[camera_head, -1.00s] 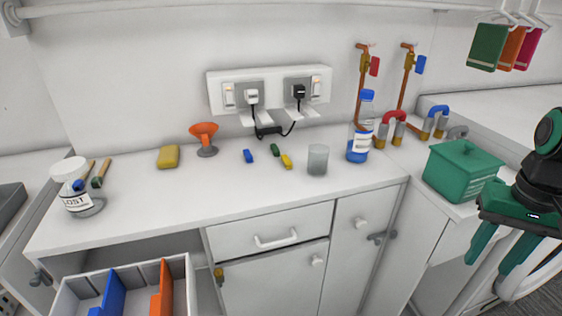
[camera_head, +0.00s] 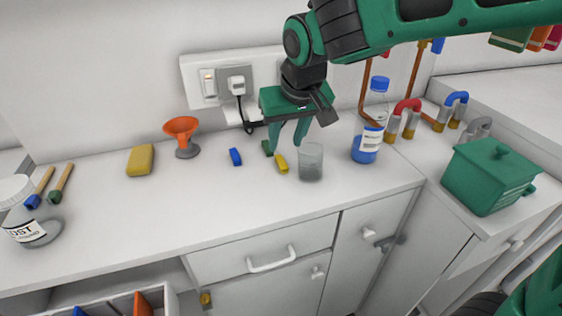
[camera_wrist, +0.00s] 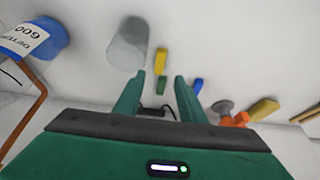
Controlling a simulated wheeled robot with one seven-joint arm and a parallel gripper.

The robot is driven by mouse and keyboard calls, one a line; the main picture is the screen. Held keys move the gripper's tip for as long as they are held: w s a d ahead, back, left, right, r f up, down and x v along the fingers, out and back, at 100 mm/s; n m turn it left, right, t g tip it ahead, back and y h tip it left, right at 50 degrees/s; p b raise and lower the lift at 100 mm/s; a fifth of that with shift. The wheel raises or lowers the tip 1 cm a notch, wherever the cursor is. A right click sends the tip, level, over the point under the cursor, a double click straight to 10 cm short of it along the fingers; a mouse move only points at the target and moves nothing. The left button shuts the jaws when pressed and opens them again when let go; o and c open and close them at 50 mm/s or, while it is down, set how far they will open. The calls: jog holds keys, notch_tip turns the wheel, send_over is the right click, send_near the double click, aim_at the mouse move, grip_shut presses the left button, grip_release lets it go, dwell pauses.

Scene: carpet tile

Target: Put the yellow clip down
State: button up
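The yellow clip (camera_head: 281,164) lies on the white counter, just left of the grey cup. My gripper (camera_head: 287,147) is above the counter behind the clip, fingers pointing down, open and empty. In the wrist view the yellow clip (camera_wrist: 160,61) shows beyond and between the spread fingertips (camera_wrist: 160,73), apart from both. A green clip (camera_head: 267,148) lies just behind the yellow one, partly beside a finger. A blue clip (camera_head: 235,157) lies further left.
A grey cup (camera_head: 311,162) stands close to the right of my gripper, with a blue-capped bottle (camera_head: 368,135) beyond. An orange funnel (camera_head: 182,136) and yellow sponge (camera_head: 140,160) stand left. The socket panel (camera_head: 205,80) is behind. The front counter is clear.

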aim_at(282, 161)
jog(key=shift+x, duration=3.95)
jog(key=shift+s+d, duration=0.15)
jog(key=shift+s, duration=0.05)
grip_shut()
